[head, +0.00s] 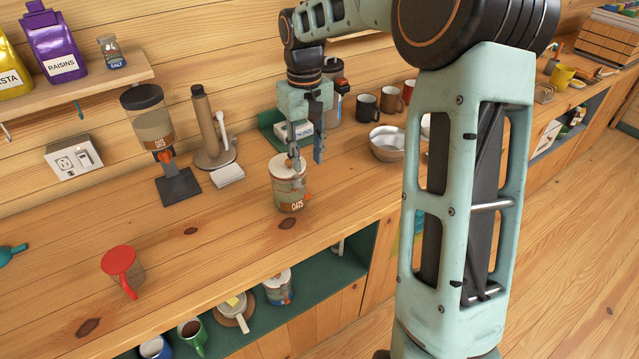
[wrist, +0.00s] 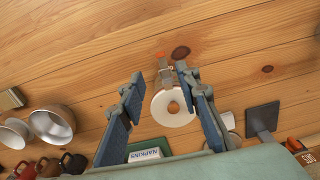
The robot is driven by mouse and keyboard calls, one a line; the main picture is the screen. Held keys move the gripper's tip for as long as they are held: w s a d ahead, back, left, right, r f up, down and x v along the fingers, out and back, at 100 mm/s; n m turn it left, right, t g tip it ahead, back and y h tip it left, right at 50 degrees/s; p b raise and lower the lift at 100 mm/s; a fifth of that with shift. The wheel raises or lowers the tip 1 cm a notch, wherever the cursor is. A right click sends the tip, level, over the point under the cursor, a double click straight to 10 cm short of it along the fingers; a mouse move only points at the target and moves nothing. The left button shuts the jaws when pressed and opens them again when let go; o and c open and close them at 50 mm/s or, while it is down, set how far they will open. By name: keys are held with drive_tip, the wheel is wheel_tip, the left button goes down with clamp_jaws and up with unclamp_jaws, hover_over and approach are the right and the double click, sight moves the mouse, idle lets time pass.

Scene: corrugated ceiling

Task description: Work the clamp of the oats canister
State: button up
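The oats canister (head: 290,195) stands upright on the wooden counter, with a pale lid, a brown OATS label and an orange-brown piece at its side. In the wrist view its lid (wrist: 160,108) is a pale disc with a brownish centre, and the metal clamp (wrist: 167,72) sticks out from its rim. My gripper (head: 306,158) is above the canister, pointing down. In the wrist view my gripper (wrist: 160,74) is open, with the lid and clamp between its fingers, the clamp close to the right one. I cannot tell whether the fingers touch anything.
An oats dispenser (head: 150,128) and a paper-towel holder (head: 207,128) stand behind left. A red-lidded pitcher (head: 118,262) stands front left. The counter's front edge is close to the canister.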

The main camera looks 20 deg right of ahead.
sight(308, 194)
wheel_tip(308, 194, down, 11)
drive_tip(key=shift+r+p, duration=0.1)
drive_tip(key=shift+p, duration=0.6)
clamp_jaws()
